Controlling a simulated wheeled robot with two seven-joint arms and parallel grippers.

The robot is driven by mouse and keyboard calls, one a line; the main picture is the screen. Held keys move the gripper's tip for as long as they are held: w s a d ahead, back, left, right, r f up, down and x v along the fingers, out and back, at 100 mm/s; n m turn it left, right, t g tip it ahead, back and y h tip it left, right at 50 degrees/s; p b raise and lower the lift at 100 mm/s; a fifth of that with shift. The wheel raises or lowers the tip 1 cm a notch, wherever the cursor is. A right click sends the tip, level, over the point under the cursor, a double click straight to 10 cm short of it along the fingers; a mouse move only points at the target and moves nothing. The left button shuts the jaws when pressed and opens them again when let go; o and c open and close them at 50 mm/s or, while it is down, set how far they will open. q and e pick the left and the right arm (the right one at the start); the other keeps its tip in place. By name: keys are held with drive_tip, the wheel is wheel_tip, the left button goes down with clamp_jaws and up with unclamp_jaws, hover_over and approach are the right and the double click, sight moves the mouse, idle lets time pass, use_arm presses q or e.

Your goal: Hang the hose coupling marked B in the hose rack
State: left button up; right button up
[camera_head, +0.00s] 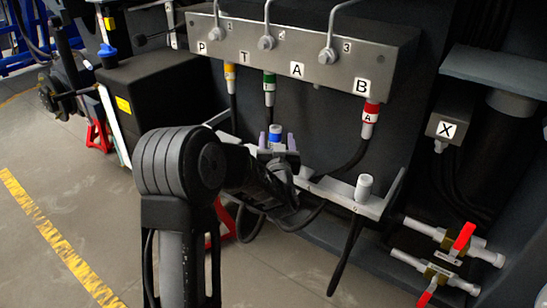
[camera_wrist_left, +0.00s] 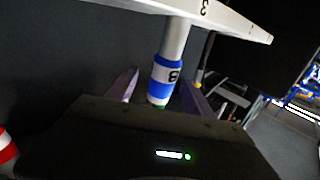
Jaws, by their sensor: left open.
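The hose coupling marked B (camera_wrist_left: 165,78) has a blue and white band in the left wrist view. The hose rack (camera_head: 340,192) is a light grey bar below the valve block. My right gripper is not in view.
The valve block (camera_head: 297,90) has ports P, T, A and B. Yellow (camera_head: 230,75), green (camera_head: 269,82) and red (camera_head: 370,112) couplings sit under P, T and B; port A looks empty. A white coupling (camera_head: 364,187) stands in the rack's right part. Red-handled valves (camera_head: 462,238) are lower right.

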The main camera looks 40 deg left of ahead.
use_arm(q)
drive_tip(key=x, duration=0.4)
drive_tip(key=shift+w+a, duration=0.15)
drive_tip(key=shift+a, duration=0.25)
drive_tip(key=shift+c, duration=0.3)
clamp_jaws()
idle(0.3)
drive_tip(key=shift+r, duration=0.1)
idle(0.7)
